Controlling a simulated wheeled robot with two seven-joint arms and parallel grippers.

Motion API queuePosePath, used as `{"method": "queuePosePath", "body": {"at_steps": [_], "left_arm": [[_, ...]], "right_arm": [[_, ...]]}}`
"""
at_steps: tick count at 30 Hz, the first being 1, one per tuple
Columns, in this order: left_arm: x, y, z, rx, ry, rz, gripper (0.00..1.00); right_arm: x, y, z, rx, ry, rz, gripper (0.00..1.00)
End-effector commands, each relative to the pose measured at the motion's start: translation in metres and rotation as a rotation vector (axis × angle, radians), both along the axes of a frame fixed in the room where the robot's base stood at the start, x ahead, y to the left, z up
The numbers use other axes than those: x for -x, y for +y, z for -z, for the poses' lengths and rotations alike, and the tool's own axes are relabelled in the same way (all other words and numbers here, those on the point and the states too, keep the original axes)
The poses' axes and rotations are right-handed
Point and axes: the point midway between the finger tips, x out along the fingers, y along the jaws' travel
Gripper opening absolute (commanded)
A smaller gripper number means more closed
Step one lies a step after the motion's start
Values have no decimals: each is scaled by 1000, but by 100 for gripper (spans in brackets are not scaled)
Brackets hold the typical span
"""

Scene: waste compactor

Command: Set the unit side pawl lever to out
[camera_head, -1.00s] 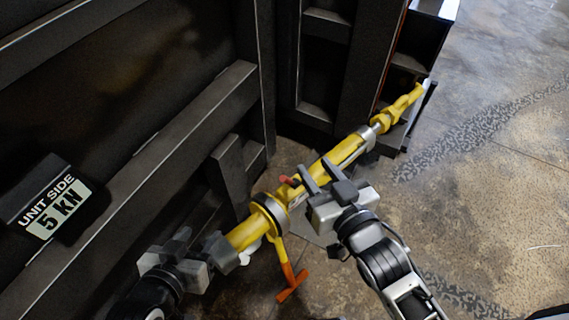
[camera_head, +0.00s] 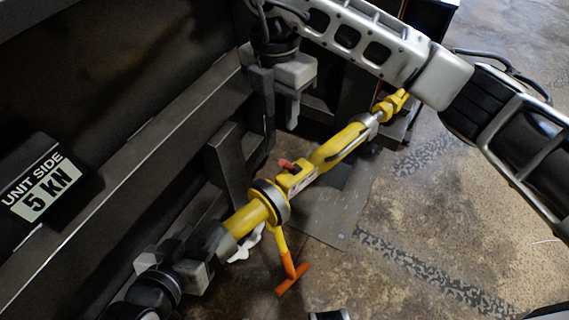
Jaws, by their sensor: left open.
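A yellow load binder (camera_head: 325,158) runs diagonally from lower left to upper right, with a dark ring collar (camera_head: 271,202) near its middle. A small red lever (camera_head: 286,165) sticks up from the body just above the collar. A yellow handle with an orange T-shaped end (camera_head: 292,280) hangs below the collar. My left gripper (camera_head: 208,243) is open, with its fingers at the lower-left end of the yellow tube. My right gripper (camera_head: 277,105) looks open and empty; it points downward above and left of the red lever, apart from it in the picture.
A dark steel wall with ribs fills the left and back. A sign reading "UNIT SIDE 5 KN" (camera_head: 42,190) is on the left. Concrete floor (camera_head: 410,235) lies open at right. My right arm crosses the upper right and covers part of the back.

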Motion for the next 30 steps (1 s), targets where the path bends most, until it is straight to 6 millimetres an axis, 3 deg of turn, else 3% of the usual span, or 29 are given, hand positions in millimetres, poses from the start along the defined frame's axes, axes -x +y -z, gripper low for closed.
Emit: {"method": "queuePosePath", "body": {"at_steps": [5,21,30], "left_arm": [[0,0,0,1,-2,-1,48],[0,0,5,-2,0,0,48],[1,0,7,-2,0,0,48]], "right_arm": [[0,-4,20,18,-4,12,36],[5,-7,131,13,-3,9,36],[5,-8,155,10,-4,7,36]]}}
